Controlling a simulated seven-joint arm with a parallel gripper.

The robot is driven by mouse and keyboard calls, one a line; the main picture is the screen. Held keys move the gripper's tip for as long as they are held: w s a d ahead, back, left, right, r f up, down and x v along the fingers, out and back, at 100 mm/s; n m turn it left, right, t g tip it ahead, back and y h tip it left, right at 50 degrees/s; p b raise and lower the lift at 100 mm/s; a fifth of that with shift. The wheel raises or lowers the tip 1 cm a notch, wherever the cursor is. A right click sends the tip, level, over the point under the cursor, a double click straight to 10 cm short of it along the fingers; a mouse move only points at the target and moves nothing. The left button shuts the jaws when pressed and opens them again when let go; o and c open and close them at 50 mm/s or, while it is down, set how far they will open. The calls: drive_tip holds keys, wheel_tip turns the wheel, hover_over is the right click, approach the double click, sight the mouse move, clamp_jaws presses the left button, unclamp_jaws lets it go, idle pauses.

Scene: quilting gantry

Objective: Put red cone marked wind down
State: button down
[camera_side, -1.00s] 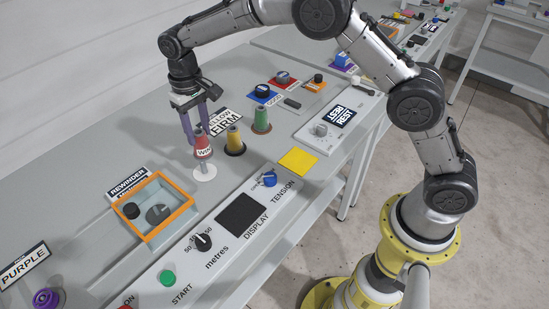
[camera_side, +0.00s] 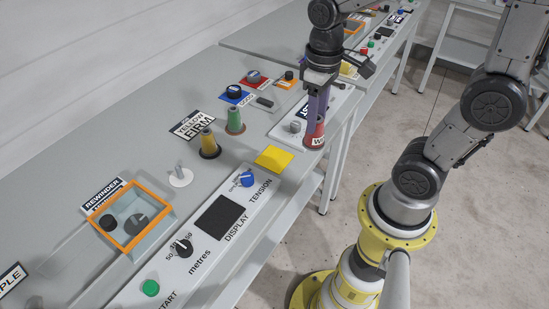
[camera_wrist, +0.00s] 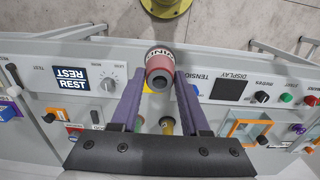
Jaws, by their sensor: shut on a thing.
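My gripper (camera_side: 317,112) points down with its purple fingers shut on the red cone (camera_side: 316,131), which bears a white label and stands upright. The cone is by the panel marked REST (camera_side: 297,127), near the table's front edge. I cannot tell whether its base touches the surface. In the wrist view the red cone (camera_wrist: 160,68) shows between the fingertips, with part of the word WIND readable upside down. The REST sign (camera_wrist: 72,80) lies to its left there. The white peg on a round base (camera_side: 180,177) is empty.
A yellow cone (camera_side: 209,143) and a green cone (camera_side: 235,122) stand by the YELLOW FIRM sign (camera_side: 192,125). A yellow pad (camera_side: 273,158) lies near the front edge. The orange-framed rewinder box (camera_side: 130,220) is at left. The floor drops away beyond the table edge.

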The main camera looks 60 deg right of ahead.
drive_tip(key=shift+s+d+f, duration=0.15)
drive_tip(key=shift+s+f, duration=0.1)
drive_tip(key=shift+s, duration=0.5)
drive_tip(key=shift+w+d+f, duration=0.3)
drive_tip(key=shift+w+f, duration=1.85)
drive_tip(key=shift+w, duration=0.1)
drive_tip(key=shift+w+d+f, duration=0.25)
drive_tip(key=shift+w+f, duration=1.95)
drive_tip(key=shift+w, duration=0.05)
drive_tip(key=shift+w+d+f, duration=0.3)
drive_tip(key=shift+w+f, duration=1.85)
drive_tip(key=shift+w, duration=0.1)
drive_tip(key=shift+f, duration=0.15)
drive_tip(key=shift+c, duration=2)
unclamp_jaws()
